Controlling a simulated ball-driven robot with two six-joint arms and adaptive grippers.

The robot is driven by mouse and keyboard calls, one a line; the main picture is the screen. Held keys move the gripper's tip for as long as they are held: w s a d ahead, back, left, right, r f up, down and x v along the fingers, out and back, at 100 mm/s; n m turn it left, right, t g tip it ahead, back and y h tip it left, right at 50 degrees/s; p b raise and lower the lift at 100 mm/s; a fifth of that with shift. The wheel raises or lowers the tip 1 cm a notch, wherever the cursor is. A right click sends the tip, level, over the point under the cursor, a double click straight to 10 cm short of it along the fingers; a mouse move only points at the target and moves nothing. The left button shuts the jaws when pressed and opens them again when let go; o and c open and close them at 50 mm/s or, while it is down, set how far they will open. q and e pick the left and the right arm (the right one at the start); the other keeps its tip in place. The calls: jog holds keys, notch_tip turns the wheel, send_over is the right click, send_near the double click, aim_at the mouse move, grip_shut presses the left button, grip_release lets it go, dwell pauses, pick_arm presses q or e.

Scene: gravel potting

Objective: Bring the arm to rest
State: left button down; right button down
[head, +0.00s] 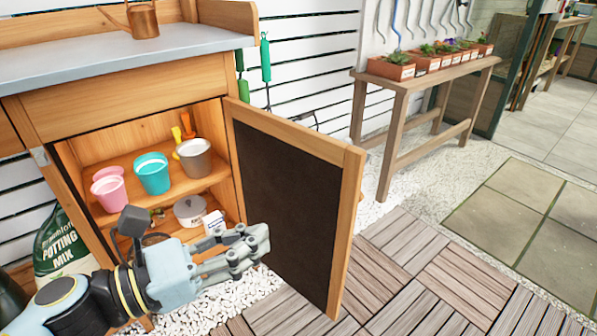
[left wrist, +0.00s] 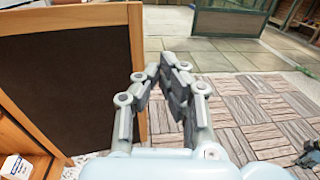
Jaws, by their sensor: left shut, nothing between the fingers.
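My left gripper (head: 255,243) comes in from the lower left in the head view, in front of the open cabinet of the potting bench. Its fingers are shut and empty. In the left wrist view my left gripper (left wrist: 168,75) points away over the paved floor, just right of the open cabinet door (left wrist: 75,80). In the head view the door (head: 290,205) has a dark panel in a wooden frame and stands swung out to the right of the fingers. I cannot tell whether the fingers touch it. My right gripper is not seen in the head view.
The cabinet holds a pink pot (head: 109,190), a teal pot (head: 152,174) and a grey pot (head: 194,158). A potting mix bag (head: 62,245) stands at left. A copper watering can (head: 143,20) is on the bench top. The deck tiles (head: 420,270) at right are clear.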

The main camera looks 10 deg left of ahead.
pick_arm(q)
jog(key=s+a+f+n+y+p, duration=0.4)
jog(key=a+f+n+y, duration=0.15)
jog(key=f+n, duration=0.6)
jog(key=s+a+f+n+y+p, duration=0.45)
jog(key=a+f+n, duration=0.25)
jog(key=f+n, duration=0.4)
jog(key=s+a+f+n+g+y, duration=0.1)
jog(key=s+f+n+g, duration=0.3)
jog(key=s+n, duration=0.3)
jog(key=s+a+f+n+g+y, duration=0.1)
jog(key=s+f+n+g, duration=0.3)
jog(key=s+n, duration=0.4)
jog(key=s+a+f+n+g+y+p, duration=0.1)
jog(key=s+f+n, duration=0.4)
jog(key=s, duration=1.1)
jog(key=shift+s+a+f+n+g+y, duration=0.2)
jog(key=shift+a+n+g+y, duration=0.4)
jog(key=shift+a+n+g, duration=0.65)
jog(key=shift+d, duration=0.2)
